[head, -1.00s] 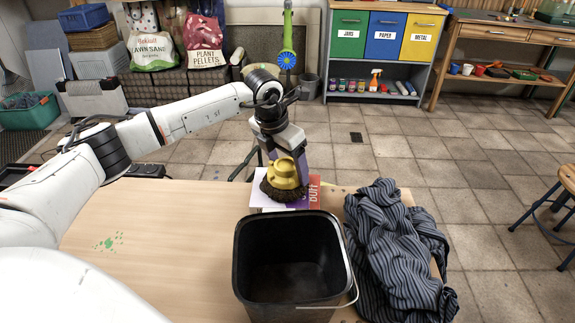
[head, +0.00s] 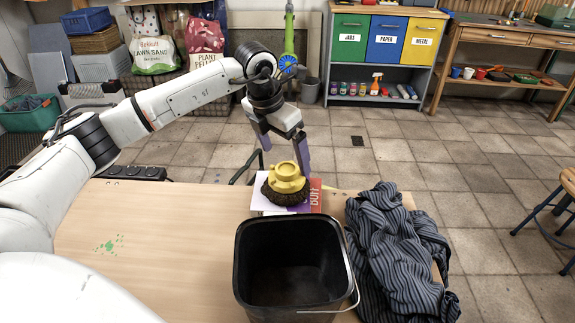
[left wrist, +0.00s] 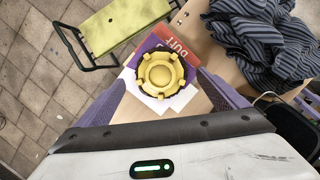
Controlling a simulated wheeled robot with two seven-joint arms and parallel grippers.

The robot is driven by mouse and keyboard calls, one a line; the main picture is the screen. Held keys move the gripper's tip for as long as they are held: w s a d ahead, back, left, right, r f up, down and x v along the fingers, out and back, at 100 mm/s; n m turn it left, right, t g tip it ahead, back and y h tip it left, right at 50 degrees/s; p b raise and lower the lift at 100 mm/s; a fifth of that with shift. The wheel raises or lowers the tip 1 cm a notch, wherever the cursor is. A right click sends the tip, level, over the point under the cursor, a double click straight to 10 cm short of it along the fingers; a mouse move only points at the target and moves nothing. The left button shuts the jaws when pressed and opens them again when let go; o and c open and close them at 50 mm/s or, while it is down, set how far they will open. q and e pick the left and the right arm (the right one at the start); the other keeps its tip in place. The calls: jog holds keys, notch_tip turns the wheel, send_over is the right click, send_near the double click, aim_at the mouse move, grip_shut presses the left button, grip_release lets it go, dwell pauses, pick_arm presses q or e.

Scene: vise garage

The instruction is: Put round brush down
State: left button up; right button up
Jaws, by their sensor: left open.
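The round brush (head: 286,184) has a yellow hub and dark bristles. It rests bristles down on a flat stack of papers or booklets (head: 314,196) at the table's far edge. In the left wrist view the brush (left wrist: 161,74) shows from above, with the purple fingers on either side of it and apart from it. My left gripper (head: 284,156) is open and empty, just above and around the brush's top. My right gripper is not in view.
A black bucket (head: 255,240) stands on the table (head: 150,230) in front of the brush. A striped cloth (head: 395,250) lies crumpled to the right. The table's left part is clear apart from green paint specks. A power strip (head: 132,172) lies along the far edge.

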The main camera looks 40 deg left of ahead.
pick_arm(q)
jog(key=v, duration=0.5)
jog(key=shift+r, duration=0.35)
